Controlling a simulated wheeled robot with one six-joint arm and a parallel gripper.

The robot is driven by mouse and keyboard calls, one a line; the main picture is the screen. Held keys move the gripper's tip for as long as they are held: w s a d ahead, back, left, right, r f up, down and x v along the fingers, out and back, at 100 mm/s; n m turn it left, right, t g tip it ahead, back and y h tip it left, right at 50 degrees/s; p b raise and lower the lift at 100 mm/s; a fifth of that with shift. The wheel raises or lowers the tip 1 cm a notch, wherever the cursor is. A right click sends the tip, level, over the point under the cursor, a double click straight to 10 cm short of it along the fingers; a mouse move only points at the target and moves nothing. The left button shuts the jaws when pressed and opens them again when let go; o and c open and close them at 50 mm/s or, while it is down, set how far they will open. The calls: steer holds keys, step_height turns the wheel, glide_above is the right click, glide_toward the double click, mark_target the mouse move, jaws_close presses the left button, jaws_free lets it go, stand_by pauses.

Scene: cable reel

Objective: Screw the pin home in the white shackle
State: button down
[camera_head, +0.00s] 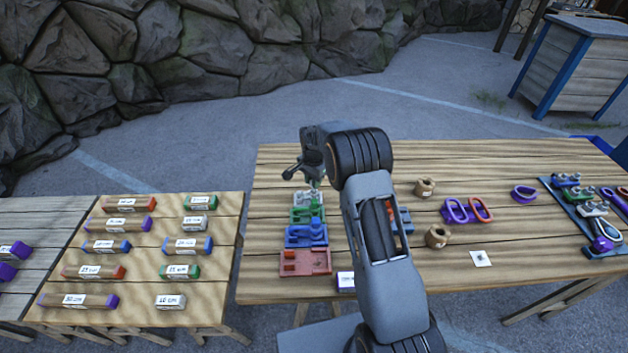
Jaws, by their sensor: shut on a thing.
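A row of coloured blocks stands on the middle table (460,258), left of my arm. The white one (300,199) is farthest back and holds the white shackle, which is too small and too covered by my gripper to make out. My gripper (314,183) points down right over this white block. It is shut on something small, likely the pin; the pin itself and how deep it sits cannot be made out.
Green (303,215), blue (306,236) and red (305,263) blocks stand in front of the white one. Purple and orange links (467,210), tan pots (437,236) and a blue tray (572,215) lie to the right. A side table (140,258) holds several labelled bars.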

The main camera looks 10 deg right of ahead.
steer(key=shift+f+b, duration=0.75)
steer(key=shift+f, duration=0.15)
stand_by(0.5)
steer(key=c, duration=1.5)
jaws_free()
jaws_close()
